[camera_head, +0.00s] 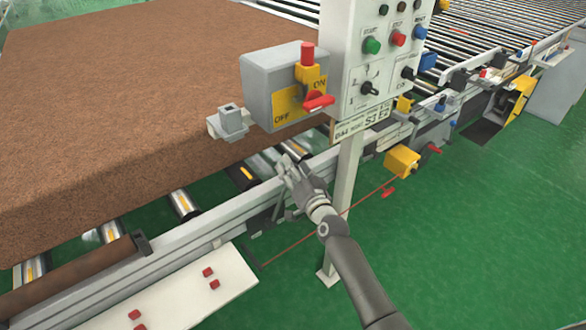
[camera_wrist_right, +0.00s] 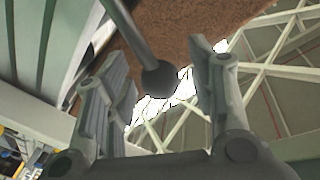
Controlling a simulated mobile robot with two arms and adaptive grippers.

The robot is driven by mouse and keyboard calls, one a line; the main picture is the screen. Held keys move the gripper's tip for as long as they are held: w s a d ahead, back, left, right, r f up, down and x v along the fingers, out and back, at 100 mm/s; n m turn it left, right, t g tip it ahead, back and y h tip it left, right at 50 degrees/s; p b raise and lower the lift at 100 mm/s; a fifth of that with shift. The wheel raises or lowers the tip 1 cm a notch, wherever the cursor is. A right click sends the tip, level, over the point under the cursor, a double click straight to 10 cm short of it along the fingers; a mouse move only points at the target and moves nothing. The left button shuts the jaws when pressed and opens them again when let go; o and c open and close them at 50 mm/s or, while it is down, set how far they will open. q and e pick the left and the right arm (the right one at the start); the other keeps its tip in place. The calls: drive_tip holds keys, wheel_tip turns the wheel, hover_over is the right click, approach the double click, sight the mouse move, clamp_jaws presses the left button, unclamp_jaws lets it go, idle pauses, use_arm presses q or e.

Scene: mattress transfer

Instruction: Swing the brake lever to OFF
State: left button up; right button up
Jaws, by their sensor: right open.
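A grey switch box (camera_head: 285,85) with a yellow plate (camera_head: 298,97) marked ON and OFF is mounted at the left of the control panel. A red handle (camera_head: 319,102) sits below the word ON, and a red upright piece (camera_head: 307,54) tops the plate. My right gripper (camera_head: 287,166) is below the box, beside the conveyor rail. In the right wrist view the right gripper (camera_wrist_right: 152,72) is open, with a dark ball-ended rod (camera_wrist_right: 160,78) between its fingers. I cannot tell whether that rod is the brake lever or touches a finger. My left gripper is out of view.
A large brown mattress (camera_head: 120,80) lies on the roller conveyor at the left. The control panel (camera_head: 378,50) with coloured buttons stands on a post (camera_head: 346,200) close to my right arm. Green floor (camera_head: 480,230) is clear.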

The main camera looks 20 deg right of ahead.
drive_tip(key=shift+w, duration=0.3)
drive_tip(key=shift+c, duration=0.3)
clamp_jaws()
